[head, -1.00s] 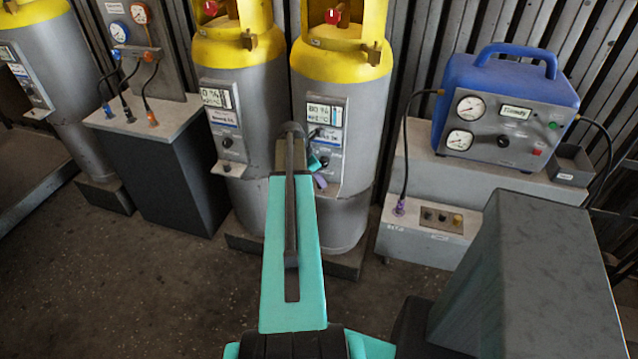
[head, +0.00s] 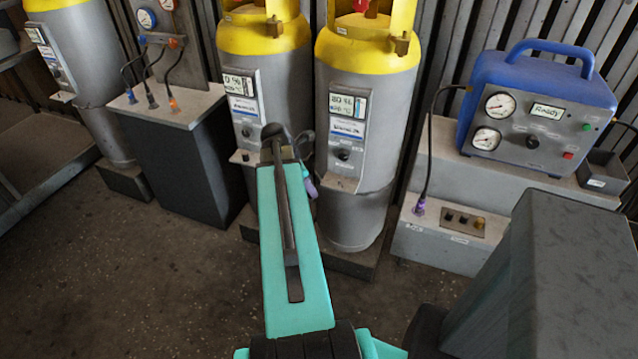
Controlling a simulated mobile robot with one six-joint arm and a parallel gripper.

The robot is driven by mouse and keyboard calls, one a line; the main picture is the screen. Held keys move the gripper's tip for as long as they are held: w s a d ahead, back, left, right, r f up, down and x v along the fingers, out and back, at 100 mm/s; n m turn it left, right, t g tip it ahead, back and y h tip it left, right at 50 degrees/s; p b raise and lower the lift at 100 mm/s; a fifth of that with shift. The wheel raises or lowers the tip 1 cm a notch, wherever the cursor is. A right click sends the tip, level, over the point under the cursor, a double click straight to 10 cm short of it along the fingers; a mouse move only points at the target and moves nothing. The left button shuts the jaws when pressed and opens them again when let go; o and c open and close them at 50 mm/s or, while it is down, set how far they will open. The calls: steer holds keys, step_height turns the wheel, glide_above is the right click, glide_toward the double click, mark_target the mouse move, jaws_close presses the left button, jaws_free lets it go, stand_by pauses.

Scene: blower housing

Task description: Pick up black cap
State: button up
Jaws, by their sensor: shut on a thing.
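My arm reaches forward from the bottom middle of the head view, and its wrist hides most of my gripper (head: 309,181). The gripper is low in front of the gap between the two middle cylinders. A small purple piece (head: 311,189) shows at its jaws, which are shut on it as far as I can tell. I cannot surely tell which thing is the black cap. Small black pieces (head: 449,215) sit beside a yellow one on a plate on the grey ledge at right. Another small dark piece (head: 245,157) is at the left cylinder's small shelf.
The left middle cylinder (head: 265,50) and right middle cylinder (head: 365,85) stand close behind my gripper. A blue-and-grey unit (head: 530,105) reading "Ready" stands on the grey ledge (head: 420,242); its black hose ends in a purple fitting. A dark cabinet (head: 185,165) stands at left. Floor in front is open.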

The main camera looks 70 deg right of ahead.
steer(key=shift+w+a+r, duration=0.1)
steer(key=shift+w+a, duration=0.2)
steer(key=shift+a, duration=0.6)
steer(key=w+a+r, duration=0.3)
steer(key=w+a, duration=0.7)
steer(key=w, duration=0.3)
steer(key=w+a+r, duration=0.2)
steer(key=w+a, duration=0.8)
steer(key=w, duration=0.3)
steer(key=w+a+r, duration=0.2)
steer(key=w+a, duration=0.1)
steer(key=a, duration=0.7)
steer(key=w+a+r, duration=0.3)
steer(key=a, duration=0.8)
steer(key=w+a+r+n, duration=0.1)
steer(key=w+a, duration=0.3)
steer(key=a, duration=0.7)
steer(key=shift+r, duration=0.75)
